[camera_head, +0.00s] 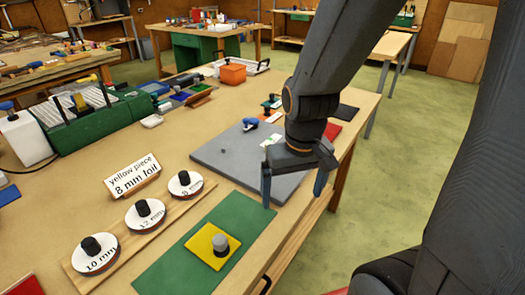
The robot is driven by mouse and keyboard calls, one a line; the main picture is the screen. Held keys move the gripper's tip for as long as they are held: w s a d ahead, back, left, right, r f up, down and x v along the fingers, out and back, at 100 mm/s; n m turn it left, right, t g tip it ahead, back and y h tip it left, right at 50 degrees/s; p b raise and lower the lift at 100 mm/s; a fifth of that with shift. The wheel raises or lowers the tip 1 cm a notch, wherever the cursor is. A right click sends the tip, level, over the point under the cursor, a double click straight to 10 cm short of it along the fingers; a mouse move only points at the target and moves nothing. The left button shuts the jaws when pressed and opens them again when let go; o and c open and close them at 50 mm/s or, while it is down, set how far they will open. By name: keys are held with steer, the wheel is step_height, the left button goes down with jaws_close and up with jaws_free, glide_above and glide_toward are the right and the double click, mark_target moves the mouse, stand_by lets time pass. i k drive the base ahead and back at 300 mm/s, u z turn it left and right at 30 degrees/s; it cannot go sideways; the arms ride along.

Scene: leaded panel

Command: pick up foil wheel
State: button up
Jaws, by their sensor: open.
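Three round foil wheels with black knobs sit on a wooden strip (110,262). The nearest reads 10 mm (100,262), the middle one seems to read 12 mm (145,222), and the farthest seems to read 8 mm (185,190). A white sign (133,174) behind them reads "yellow piece 8 mm foil". A yellow square piece (203,246) with a grey knob lies on a green mat (170,268). My gripper (293,196) is open and empty, fingers pointing down, right of the 8 mm wheel near the table's right edge.
A grey board (225,160) lies behind the mat, partly hidden by my gripper. An orange box (232,74) and small tools are farther back.

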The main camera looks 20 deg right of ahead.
mark_target(185, 186)
steer(key=k, duration=1)
steer(key=z, duration=1)
steer(key=i, duration=1.05)
steer(key=u, duration=1.85)
steer(key=i, duration=0.5)
steer(key=z, duration=0.05)
